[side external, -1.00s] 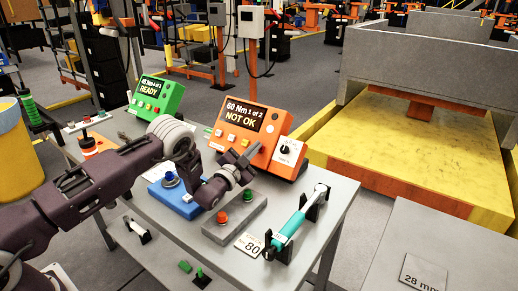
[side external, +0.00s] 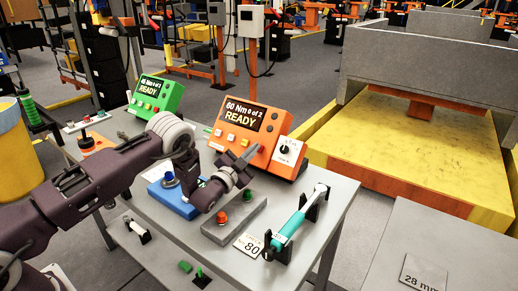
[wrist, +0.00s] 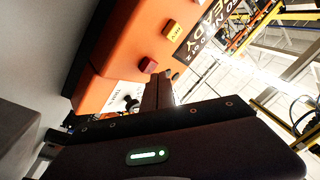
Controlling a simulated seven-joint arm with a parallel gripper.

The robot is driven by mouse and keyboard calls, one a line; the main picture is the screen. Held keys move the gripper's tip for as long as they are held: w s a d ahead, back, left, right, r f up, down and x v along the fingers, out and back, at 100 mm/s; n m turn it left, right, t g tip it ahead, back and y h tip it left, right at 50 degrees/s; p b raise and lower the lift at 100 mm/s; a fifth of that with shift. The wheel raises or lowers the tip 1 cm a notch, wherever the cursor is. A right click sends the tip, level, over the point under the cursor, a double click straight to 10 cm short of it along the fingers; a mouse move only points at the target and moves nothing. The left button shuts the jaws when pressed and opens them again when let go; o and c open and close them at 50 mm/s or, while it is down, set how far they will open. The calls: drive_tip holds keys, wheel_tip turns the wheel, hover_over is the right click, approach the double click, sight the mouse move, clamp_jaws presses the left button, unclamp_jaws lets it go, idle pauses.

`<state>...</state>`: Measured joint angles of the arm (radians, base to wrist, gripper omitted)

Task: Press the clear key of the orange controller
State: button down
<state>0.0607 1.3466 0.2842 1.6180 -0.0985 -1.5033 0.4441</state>
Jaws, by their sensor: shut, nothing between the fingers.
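The orange controller (side external: 262,158) stands on the grey table, its screen (side external: 242,114) reading "60 Nm 0 of 2 READY". A row of small keys runs below the screen. My gripper (side external: 256,148) is shut and empty, its fingertips in front of the right part of this row and hiding some of it. In the wrist view the shut fingers (wrist: 163,82) point at the orange face, close to a red key (wrist: 149,65). A yellow key (wrist: 172,28) with lettering lies farther along. I cannot read which key is clear, nor tell whether the fingertips touch the face.
A green controller (side external: 155,96) reading READY stands at the left. A blue box (side external: 172,197), a grey button box (side external: 233,223) and a teal-handled tool (side external: 290,228) on black holders lie near my gripper. A white dial panel (side external: 288,151) sits at the controller's right.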

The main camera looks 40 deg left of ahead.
drive_tip(key=shift+s+a+f, duration=0.15)
drive_tip(key=shift+s+f, duration=0.05)
drive_tip(key=shift+f, duration=0.3)
drive_tip(key=s+r, duration=0.3)
drive_tip(key=shift+s+r, duration=0.35)
